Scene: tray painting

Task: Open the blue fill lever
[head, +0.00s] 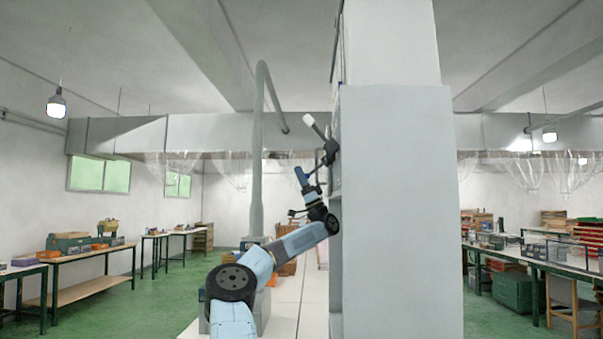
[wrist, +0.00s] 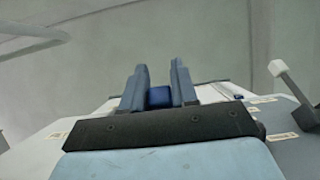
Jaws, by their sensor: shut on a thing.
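In the wrist view my gripper (wrist: 160,66) has its two blue-grey fingers closed on a darker blue block (wrist: 160,97), which looks like the handle of the blue fill lever. Most of that lever is hidden behind the fingers and the dark gripper body. In the head view my arm reaches up to the left side of a tall grey cabinet (head: 398,200). A blue piece shows at the arm's end; I cannot tell there whether it is lever or finger. The lever's pivot and exact angle are not clear.
A white-handled lever (head: 309,120) on a dark mount sticks out above my gripper; it also shows at right in the wrist view (wrist: 278,68). A grey vertical pipe (head: 258,150) stands left of the arm. Benches (head: 90,255) are far off at the left.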

